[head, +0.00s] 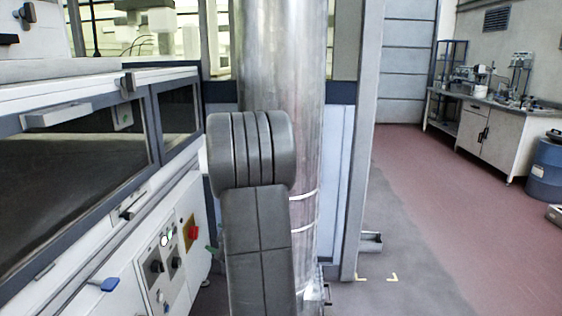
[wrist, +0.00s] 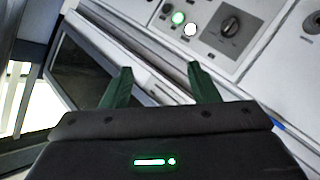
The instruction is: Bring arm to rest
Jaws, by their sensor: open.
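My gripper (wrist: 161,84) shows in the wrist view with two green fingers spread apart and nothing between them. It points toward the white machine front, with the control panel (wrist: 225,35) ahead and to the upper right. I cannot tell the exact distance to the machine. In the head view my grey arm stands raised in the middle, in front of a large metal duct.
The white machine (head: 120,215) with dark windows and a red switch (head: 192,229) fills the left. The metal duct (head: 283,70) stands close behind my arm. A workbench (head: 490,125) and a blue barrel (head: 545,168) stand at the right. The red floor (head: 440,200) between is clear.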

